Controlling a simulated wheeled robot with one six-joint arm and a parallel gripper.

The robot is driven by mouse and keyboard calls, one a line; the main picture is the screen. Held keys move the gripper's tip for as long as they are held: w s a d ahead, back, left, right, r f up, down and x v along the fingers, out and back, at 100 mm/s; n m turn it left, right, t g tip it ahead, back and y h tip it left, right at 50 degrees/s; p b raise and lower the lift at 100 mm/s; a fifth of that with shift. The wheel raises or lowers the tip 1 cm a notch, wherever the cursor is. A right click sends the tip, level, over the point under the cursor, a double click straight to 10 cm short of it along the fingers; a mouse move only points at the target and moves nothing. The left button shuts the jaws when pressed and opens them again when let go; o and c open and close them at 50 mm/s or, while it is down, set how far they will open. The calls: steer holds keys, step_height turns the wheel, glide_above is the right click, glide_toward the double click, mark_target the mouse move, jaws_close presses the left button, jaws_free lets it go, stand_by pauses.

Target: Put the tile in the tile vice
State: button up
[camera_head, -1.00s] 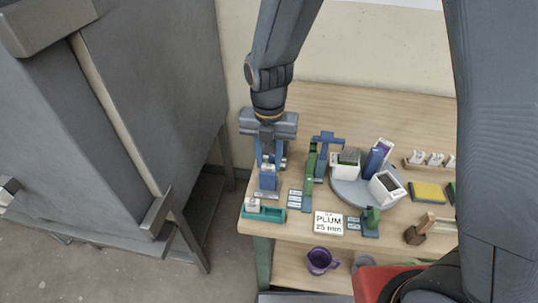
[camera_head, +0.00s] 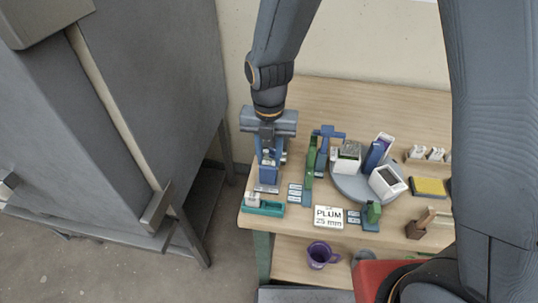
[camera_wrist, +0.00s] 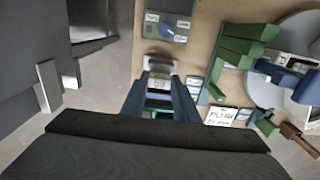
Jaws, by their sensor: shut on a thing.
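My gripper (camera_head: 270,158) points down over the left end of the bench, its blue fingers shut on the tile. In the wrist view, a small pale grey piece (camera_wrist: 160,64), apparently the tile, shows between the fingers. In the head view, the fingers hide most of the tile. A blue block-like fixture (camera_head: 268,175), apparently the tile vice, stands directly below and in front of the fingers, with a labelled plate (camera_head: 266,188) at its foot. I cannot tell whether the tile is between its jaws or just above them.
A teal tray (camera_head: 270,210) with a small pale block lies in front. Green fixtures (camera_head: 311,165) and a PLUM 25 mm card (camera_head: 328,216) are to the right. A grey turntable (camera_head: 350,190) carries white containers. A grey cabinet (camera_head: 150,90) stands left of the bench.

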steer(key=shift+f, duration=0.3)
stand_by(0.4)
steer(key=o, duration=1.1)
step_height(320, 180, up, 7)
steer(key=p, duration=0.5)
